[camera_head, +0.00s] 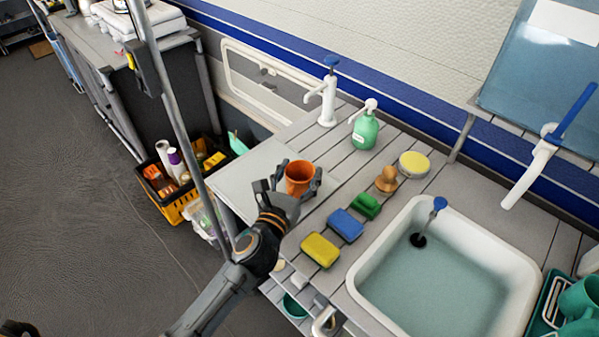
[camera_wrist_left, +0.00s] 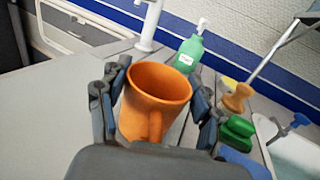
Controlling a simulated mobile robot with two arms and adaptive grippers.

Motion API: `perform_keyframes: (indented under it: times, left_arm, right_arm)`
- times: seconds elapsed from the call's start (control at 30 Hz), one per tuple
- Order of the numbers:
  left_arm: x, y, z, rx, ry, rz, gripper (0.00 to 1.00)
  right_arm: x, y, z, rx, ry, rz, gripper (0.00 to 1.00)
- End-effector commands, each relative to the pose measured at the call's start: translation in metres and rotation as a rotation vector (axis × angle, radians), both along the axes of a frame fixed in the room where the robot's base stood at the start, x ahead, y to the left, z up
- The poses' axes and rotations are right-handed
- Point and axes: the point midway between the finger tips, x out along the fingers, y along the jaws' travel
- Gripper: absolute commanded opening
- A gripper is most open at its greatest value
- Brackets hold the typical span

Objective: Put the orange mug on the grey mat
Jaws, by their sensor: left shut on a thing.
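The orange mug (camera_head: 299,178) is upright between the fingers of my left gripper (camera_head: 288,186), which is shut on it. In the left wrist view the mug (camera_wrist_left: 157,98) sits between both fingers, its open top up and its handle towards the gripper palm. The grey mat (camera_head: 243,180) lies flat at the left end of the counter. It shows as a wide pale surface in the left wrist view (camera_wrist_left: 60,110). The mug is at or over the mat's right part; whether its base touches is hidden by the gripper.
Right of the mug are a yellow sponge (camera_head: 320,250), a blue sponge (camera_head: 346,225), a green brush (camera_head: 367,206), a wooden-handled brush (camera_head: 386,179) and a green soap bottle (camera_head: 365,131). A water-filled sink (camera_head: 450,275) lies further right. The mat's left part is clear.

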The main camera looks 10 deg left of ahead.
Motion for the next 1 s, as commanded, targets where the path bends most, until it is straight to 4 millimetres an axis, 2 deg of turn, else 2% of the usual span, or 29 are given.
perform_keyframes:
  times: [0.03, 0.07, 0.17, 0.6, 0.77, 1.0]
  left_arm:
    - [0.000, 0.000, -0.003, 0.000, 0.000, 0.000, 0.31]
    - [0.000, 0.000, -0.003, -0.001, 0.001, 0.000, 0.67]
    - [0.000, 0.000, -0.002, -0.001, 0.001, 0.000, 0.87]
    - [-0.003, 0.000, 0.001, 0.000, 0.002, 0.000, 0.88]
    - [-0.028, 0.005, -0.001, -0.001, 0.003, -0.001, 0.88]
    - [-0.079, 0.015, -0.002, 0.000, 0.004, 0.000, 0.88]
  right_arm:
    - [0.000, 0.001, -0.002, 0.001, 0.000, 0.000, 0.40]
    - [0.000, 0.001, -0.002, 0.001, 0.000, 0.000, 0.40]
    - [0.000, 0.002, -0.001, 0.003, 0.001, -0.001, 0.40]
    - [0.000, 0.005, 0.001, 0.006, 0.000, 0.000, 0.40]
    - [0.000, 0.005, -0.003, 0.006, 0.000, 0.001, 0.40]
    - [0.000, 0.005, -0.011, 0.006, 0.000, 0.001, 0.40]
